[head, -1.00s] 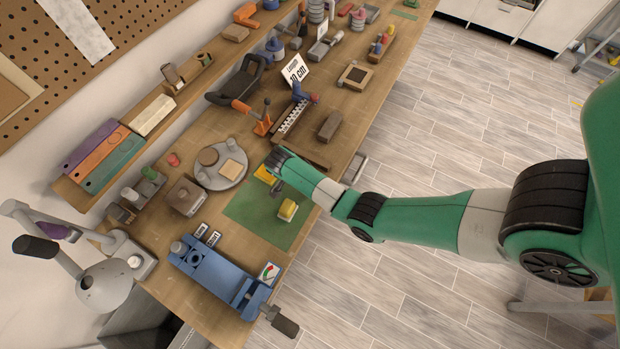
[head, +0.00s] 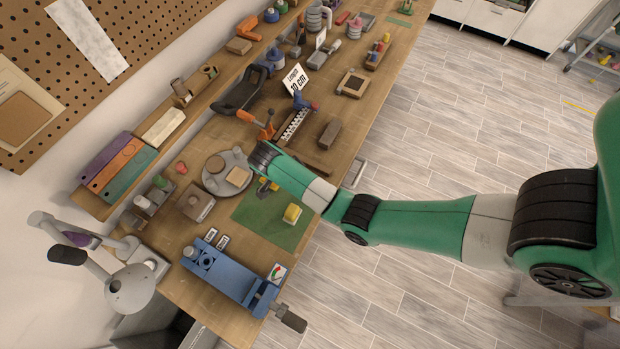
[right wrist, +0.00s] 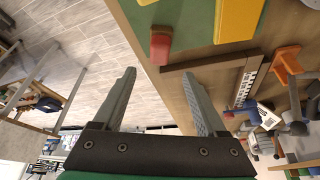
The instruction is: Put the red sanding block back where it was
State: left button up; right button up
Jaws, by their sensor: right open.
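A red block (right wrist: 160,45), which looks like the sanding block, lies at the edge of the green mat in the right wrist view, near the bench edge. In the head view my right arm appears to hide it. My right gripper (right wrist: 160,75) is open and empty. The red block lies beyond its fingertips, apart from them. In the head view the end of my right arm (head: 265,160) is above the bench between the green mat (head: 250,220) and the ruler; its fingers are hidden there. My left gripper is not in view.
A yellow block (head: 292,213) sits on the mat. A dark L-shaped square (right wrist: 205,62), a ruler (head: 295,123), an orange clamp (head: 260,122) and a brown block (head: 330,132) are close by. A blue vise (head: 230,277) stands at the bench's near end.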

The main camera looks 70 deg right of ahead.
jog(key=shift+w+a+r, duration=0.1)
jog(key=shift+a+r, duration=0.05)
jog(key=shift+r, duration=0.3)
